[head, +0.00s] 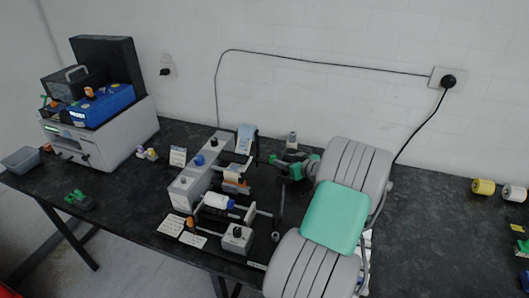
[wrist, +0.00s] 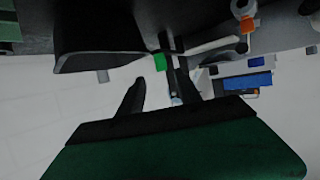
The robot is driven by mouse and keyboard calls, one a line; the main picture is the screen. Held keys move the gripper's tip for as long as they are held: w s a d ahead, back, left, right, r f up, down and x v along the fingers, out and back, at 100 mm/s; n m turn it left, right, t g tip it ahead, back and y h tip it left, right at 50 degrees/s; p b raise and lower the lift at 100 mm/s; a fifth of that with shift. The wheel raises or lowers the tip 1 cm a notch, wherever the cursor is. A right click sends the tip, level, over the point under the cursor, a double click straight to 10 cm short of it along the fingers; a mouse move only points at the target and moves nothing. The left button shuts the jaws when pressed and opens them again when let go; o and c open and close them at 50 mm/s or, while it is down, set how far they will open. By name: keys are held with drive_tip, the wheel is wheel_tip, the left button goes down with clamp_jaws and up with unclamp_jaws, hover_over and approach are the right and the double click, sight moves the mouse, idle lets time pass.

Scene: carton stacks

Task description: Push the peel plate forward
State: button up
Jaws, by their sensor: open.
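A grey labelling-type device (head: 188,188) with a white roll (head: 216,200) and rods stands on the black bench in the head view. I cannot tell for sure which of its parts is the peel plate. My gripper (head: 289,165) is to the right of the device, beyond my arm's grey ribbed links. In the wrist view the two dark fingers of my gripper (wrist: 158,92) are apart, with nothing seen held between them. A small green block (wrist: 159,62) shows just beyond them, and a blue part (wrist: 233,82) and an orange part (wrist: 247,25) lie to the right.
A grey machine (head: 105,130) with a blue case (head: 100,104) on top stands at the left. Paper cards (head: 171,225) lie at the bench's front. Yellow (head: 483,187) and white rolls are at the far right. The bench (head: 430,235) right of my arm is mostly clear.

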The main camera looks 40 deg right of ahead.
sight(273, 156)
drive_tip(key=p+x, duration=0.1)
drive_tip(key=x, duration=0.6)
drive_tip(key=shift+a+r+p, duration=0.15)
drive_tip(key=shift+a+p, duration=0.1)
drive_tip(key=shift+p, duration=0.15)
drive_tip(key=shift+w+d, duration=0.1)
drive_tip(key=shift+w, duration=0.1)
drive_tip(key=shift+c, duration=0.4)
clamp_jaws()
drive_tip(key=shift+s, duration=0.1)
